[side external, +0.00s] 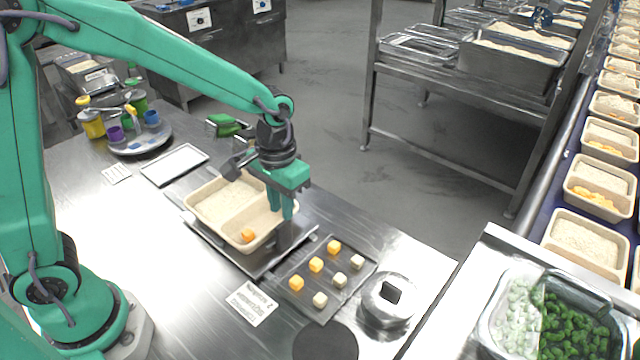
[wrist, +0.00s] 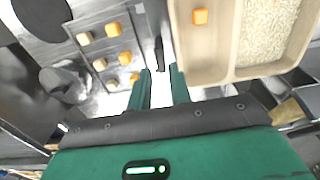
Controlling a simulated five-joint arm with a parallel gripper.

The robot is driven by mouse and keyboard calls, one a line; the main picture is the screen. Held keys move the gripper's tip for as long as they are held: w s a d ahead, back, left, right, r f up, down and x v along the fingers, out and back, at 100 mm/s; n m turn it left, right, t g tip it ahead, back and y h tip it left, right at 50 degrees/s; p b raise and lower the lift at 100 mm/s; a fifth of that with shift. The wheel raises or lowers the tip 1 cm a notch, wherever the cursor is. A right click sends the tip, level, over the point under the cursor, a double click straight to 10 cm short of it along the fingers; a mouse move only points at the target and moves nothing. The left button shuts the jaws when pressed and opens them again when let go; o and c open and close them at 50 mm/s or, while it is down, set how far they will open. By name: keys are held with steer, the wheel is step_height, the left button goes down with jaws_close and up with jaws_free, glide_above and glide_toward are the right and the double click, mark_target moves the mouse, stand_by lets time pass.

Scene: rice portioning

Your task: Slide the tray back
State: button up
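The beige two-compartment tray (side external: 218,231) sits on a metal plate (side external: 252,268) on the steel table. One compartment holds rice; the other holds an orange cube (side external: 248,236). My gripper (side external: 281,211) points down at the tray's right end in the side view, its fingers low by the rim. In the wrist view, the tray (wrist: 205,55) lies to the right, with its corner close to the right finger. The two fingers of my gripper (wrist: 162,90) are apart, with no object seen held between them. I cannot tell whether a finger touches the tray wall.
A dark board (side external: 318,308) with orange and pale cubes lies just right of the tray. A metal lidded container (side external: 388,300) stands beyond it. An empty shallow tray (side external: 175,165) and a round platter (side external: 140,143) with small containers lie behind. The table's near left is clear.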

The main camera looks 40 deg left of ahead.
mark_target(283, 223)
steer(key=shift+f, duration=3.85)
steer(key=shift+c, duration=0.4)
jaws_close()
